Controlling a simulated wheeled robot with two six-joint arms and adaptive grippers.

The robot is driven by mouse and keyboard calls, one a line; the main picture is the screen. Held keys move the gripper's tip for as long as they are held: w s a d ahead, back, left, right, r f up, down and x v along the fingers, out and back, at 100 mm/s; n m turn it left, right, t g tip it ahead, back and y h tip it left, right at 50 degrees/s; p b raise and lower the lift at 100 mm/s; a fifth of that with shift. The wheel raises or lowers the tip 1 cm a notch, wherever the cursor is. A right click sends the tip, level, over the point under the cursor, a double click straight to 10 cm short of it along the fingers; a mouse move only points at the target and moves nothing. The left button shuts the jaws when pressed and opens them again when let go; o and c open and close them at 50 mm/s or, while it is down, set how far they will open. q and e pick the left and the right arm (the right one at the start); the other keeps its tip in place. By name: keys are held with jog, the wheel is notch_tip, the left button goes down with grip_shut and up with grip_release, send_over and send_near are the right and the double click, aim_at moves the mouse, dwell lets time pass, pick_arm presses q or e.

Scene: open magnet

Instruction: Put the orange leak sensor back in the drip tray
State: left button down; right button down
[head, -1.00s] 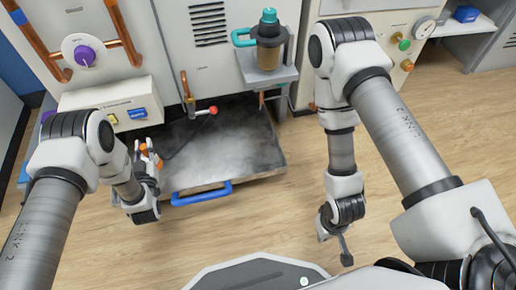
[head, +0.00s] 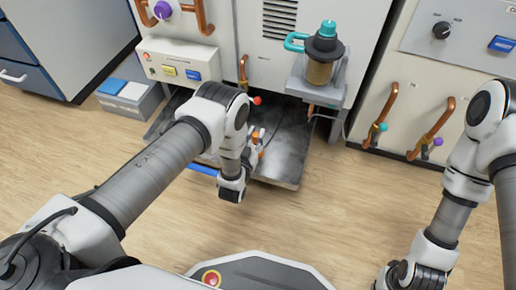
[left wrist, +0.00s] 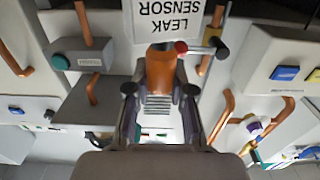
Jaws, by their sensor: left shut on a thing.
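My left gripper (head: 255,150) is shut on the orange leak sensor (head: 261,153), which is mostly hidden by the gripper in the head view. In the left wrist view the orange leak sensor (left wrist: 160,72) stands between the two fingers, with a white "LEAK SENSOR" label beyond it. The grey metal drip tray (head: 290,165) is on the floor under the cabinet. In the head view the gripper overlaps the tray's middle; its height above the tray is unclear. My right gripper (head: 392,278) is at the bottom edge, its fingers cut off.
A blue handle (head: 203,169) is on the tray's front. A red-tipped valve lever (head: 256,100) and a shelf (head: 318,92) with a teal-lidded jug (head: 322,55) hang above the tray. A grey box (head: 130,98) stands left. The wooden floor in front is clear.

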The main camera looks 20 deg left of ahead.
aim_at(254, 145)
pick_arm(q)
notch_tip(254, 145, down, 4)
jog(key=shift+f+b, duration=0.15)
jog(key=shift+b, duration=0.85)
jog(key=shift+r, duration=0.2)
jog(key=shift+f, duration=0.1)
jog(key=c, duration=1)
grip_release()
